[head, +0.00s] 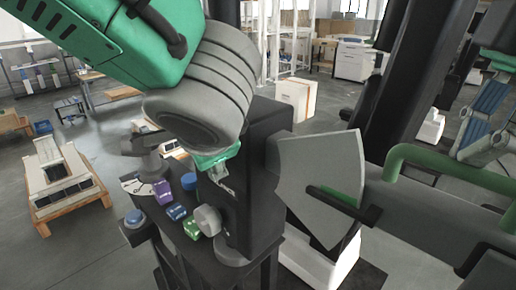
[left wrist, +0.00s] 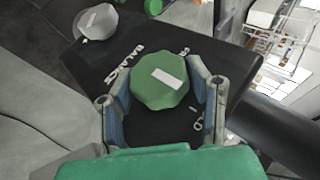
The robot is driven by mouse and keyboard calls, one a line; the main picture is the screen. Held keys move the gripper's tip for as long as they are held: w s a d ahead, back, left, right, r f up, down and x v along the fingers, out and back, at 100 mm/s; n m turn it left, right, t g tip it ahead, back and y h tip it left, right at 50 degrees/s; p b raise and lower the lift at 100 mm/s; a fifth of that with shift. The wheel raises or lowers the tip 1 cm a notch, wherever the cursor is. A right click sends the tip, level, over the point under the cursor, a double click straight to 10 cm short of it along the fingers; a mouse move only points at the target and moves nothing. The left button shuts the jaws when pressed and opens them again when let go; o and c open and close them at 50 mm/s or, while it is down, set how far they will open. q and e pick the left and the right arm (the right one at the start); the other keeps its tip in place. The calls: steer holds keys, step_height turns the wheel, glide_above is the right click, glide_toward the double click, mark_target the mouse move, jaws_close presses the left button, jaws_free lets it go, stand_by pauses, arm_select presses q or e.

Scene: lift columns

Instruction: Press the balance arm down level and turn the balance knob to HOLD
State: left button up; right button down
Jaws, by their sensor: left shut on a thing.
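The balance knob (left wrist: 160,82) is green with a white bar, on a dark panel lettered BALANCE in the left wrist view. My left gripper (left wrist: 158,100) has a finger on each side of it and is shut on it. The head view mostly hides this behind my left wrist; a bit of green (head: 217,158) shows. A grey fan-shaped plate (head: 305,170) carries a green band (head: 340,194), with a dark pointer (head: 345,202) along it. The grey balance arm (head: 420,215) with a green tube handle (head: 450,170) extends right. My right gripper (head: 484,112) hangs beyond the handle; its opening is unclear.
A pallet of boxes (head: 60,185) stands on the floor at left. A carton (head: 296,98) stands behind.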

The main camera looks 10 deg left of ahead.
arm_select(q)
steer(key=shift+s+d+f, duration=0.1)
steer(key=shift+f, duration=0.05)
arm_select(e)
steer(key=shift+f, duration=0.1)
stand_by(0.3)
arm_select(q)
steer(key=o, duration=1.2)
steer(key=shift+c, duration=0.2)
steer(key=v, duration=1.2)
steer(key=shift+d, duration=0.1)
step_height(320, 180, up, 8)
steer(key=p, duration=0.8)
arm_select(e)
steer(key=shift+d+r, duration=0.1)
steer(key=shift+r, duration=4)
